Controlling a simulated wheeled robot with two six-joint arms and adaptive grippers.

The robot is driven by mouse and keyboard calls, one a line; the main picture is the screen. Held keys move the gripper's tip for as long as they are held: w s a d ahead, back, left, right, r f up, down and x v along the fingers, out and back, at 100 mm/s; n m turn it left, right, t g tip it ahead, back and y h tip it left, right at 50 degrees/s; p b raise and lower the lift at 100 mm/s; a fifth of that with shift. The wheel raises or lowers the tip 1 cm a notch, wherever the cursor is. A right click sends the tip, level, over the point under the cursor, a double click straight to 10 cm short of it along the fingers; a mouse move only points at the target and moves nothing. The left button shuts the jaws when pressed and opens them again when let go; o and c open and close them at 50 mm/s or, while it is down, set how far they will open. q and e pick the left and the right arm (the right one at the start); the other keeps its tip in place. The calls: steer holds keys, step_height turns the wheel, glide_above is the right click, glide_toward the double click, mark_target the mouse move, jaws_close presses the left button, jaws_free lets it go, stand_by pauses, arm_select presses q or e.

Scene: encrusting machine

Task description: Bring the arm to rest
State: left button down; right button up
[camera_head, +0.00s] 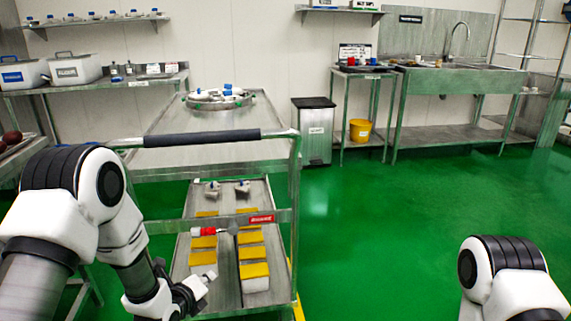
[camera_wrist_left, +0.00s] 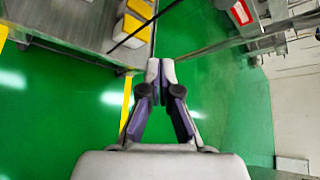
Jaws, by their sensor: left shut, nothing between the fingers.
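My left arm (camera_head: 95,195) comes in from the left in the head view, bent at a white and black joint. My left gripper (camera_head: 205,278) is low in front of the metal cart, beside its lower shelf. In the left wrist view the left gripper (camera_wrist_left: 160,70) is shut with its fingertips together and nothing between them. Green floor shows beneath it. My right arm (camera_head: 505,280) shows only as a white and black joint at the lower right. Its gripper is out of view.
The cart (camera_head: 215,139) has a dark handle and carries yellow-topped blocks (camera_head: 252,271) on its lower shelf. A red-labelled rail (camera_head: 262,219) crosses its front. A bin (camera_head: 314,131) and sink (camera_head: 460,75) stand behind. Green floor (camera_head: 390,230) is clear between cart and right arm.

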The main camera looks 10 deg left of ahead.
arm_select(q)
steer(key=s+f+n+g, duration=0.1)
steer(key=s+f+g, duration=0.2)
steer(key=s+f, duration=0.7)
steer(key=s+f+n+g+y, duration=0.1)
steer(key=s+f+n+g, duration=0.5)
steer(key=s, duration=0.5)
steer(key=s+f+n+g, duration=0.2)
steer(key=s+f+n, duration=0.2)
steer(key=s+n, duration=0.6)
steer(key=s+n+g, duration=0.2)
steer(key=s+n, duration=0.4)
steer(key=n, duration=0.5)
step_height(320, 180, up, 23)
steer(key=p, duration=2.2)
steer(key=shift+d+y, duration=0.1)
steer(key=shift+y, duration=0.2)
